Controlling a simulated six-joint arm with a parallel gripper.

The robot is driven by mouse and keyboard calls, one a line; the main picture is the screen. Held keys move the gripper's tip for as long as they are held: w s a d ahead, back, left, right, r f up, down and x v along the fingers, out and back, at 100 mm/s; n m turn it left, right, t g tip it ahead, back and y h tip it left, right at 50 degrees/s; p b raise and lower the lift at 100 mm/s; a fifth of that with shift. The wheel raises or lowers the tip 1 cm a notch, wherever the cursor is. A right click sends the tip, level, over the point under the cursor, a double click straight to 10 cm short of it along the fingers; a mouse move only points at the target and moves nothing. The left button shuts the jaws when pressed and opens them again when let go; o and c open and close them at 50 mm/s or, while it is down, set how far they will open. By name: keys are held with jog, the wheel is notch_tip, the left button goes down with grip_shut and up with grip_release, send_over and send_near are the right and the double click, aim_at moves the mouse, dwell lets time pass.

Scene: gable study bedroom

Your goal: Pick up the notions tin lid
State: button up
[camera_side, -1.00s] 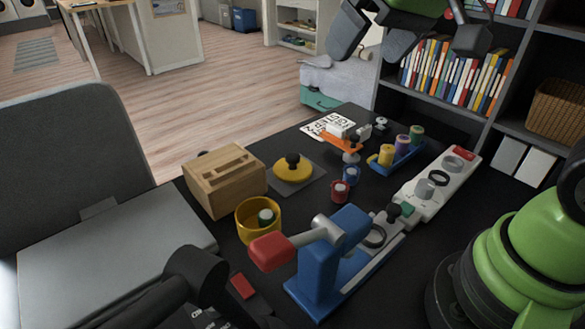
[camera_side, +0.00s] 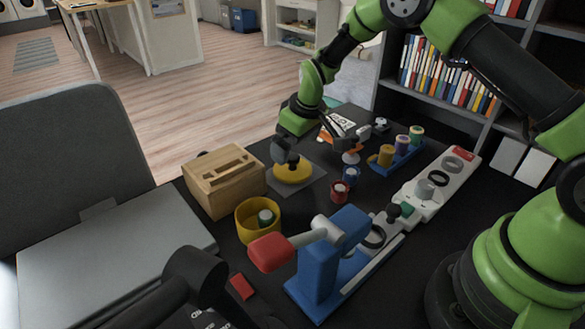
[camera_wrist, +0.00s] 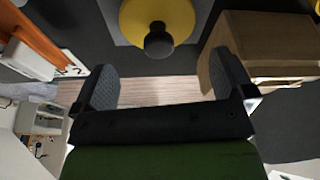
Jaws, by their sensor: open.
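The notions tin lid is a yellow disc (camera_side: 294,174) with a dark round knob, lying flat on a grey square mat (camera_side: 311,191). In the wrist view the lid (camera_wrist: 180,14) is at the top, with its knob (camera_wrist: 158,42) between and beyond the finger lines. My gripper (camera_side: 287,158) is open just above the lid and partly hides its knob in the side view. In the wrist view my gripper (camera_wrist: 167,82) has both fingers spread wide with nothing between them. The yellow tin (camera_side: 249,222) stands open nearer the camera, with a green-and-white spool inside.
A wooden box (camera_side: 222,185) stands close left of the lid. Red (camera_side: 339,191) and blue (camera_side: 351,175) spools stand to its right. A blue rack (camera_side: 403,152) of thread spools, a white fixture (camera_side: 436,187) and a blue press (camera_side: 325,262) occupy the table's right side.

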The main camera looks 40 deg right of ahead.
aim_at(293, 156)
jog(key=shift+x, duration=3.1)
jog(key=shift+s, duration=0.15)
jog(key=c, duration=0.6)
